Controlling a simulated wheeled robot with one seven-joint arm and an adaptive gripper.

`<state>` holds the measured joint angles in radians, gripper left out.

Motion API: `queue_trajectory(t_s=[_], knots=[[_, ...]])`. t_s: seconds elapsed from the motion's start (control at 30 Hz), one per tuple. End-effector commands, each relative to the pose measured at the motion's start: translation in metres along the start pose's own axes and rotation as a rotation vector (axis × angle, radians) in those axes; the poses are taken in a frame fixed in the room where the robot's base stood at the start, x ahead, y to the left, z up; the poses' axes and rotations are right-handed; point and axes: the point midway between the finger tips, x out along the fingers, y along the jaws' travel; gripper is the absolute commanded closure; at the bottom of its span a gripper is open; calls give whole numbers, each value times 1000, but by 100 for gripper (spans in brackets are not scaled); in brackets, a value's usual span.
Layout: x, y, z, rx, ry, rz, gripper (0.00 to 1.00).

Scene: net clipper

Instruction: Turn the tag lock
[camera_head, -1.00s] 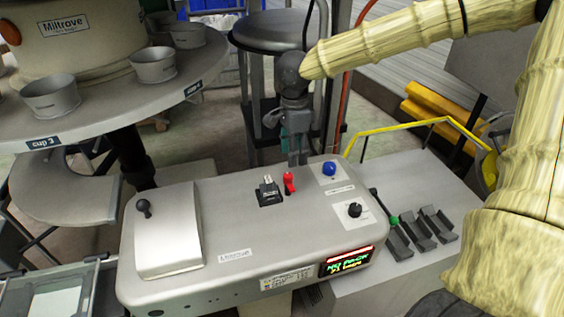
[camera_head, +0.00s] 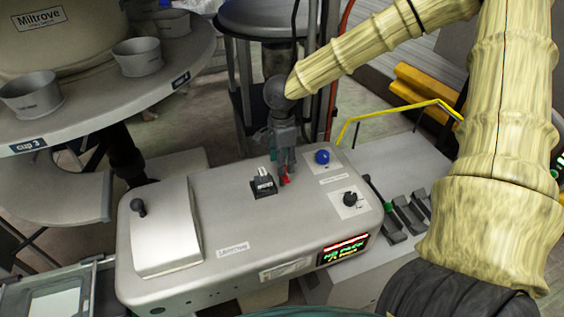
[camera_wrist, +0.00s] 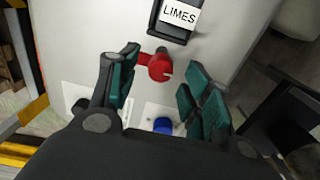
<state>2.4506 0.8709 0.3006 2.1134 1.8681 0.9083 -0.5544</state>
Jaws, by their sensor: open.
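The red lock (camera_head: 286,181), a small knob with a side tab, stands on the top of the grey console (camera_head: 215,205). In the wrist view the red lock (camera_wrist: 160,68) shows between the open fingers, with a gap on its right. Beside it is a black tag holder (camera_head: 264,186), whose white tag reads LIMES in the wrist view (camera_wrist: 180,13). My gripper (camera_head: 285,168) is open, pointing down over the red lock and partly hiding it in the head view. Whether a finger touches the lock I cannot tell.
A blue button (camera_head: 322,157) and a black knob (camera_head: 350,199) are on the console's right. A lit display (camera_head: 343,250) is on its front. A round table with cups (camera_head: 137,57) stands behind left.

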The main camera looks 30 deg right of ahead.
Motion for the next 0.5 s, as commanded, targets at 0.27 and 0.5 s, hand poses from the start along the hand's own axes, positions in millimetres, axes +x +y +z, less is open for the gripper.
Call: queue_trajectory(t_s=[0.27, 0.5], knots=[[17, 0, 1, -3, 1, 1, 51], [18, 0, 1, -3, 0, 0, 51]])
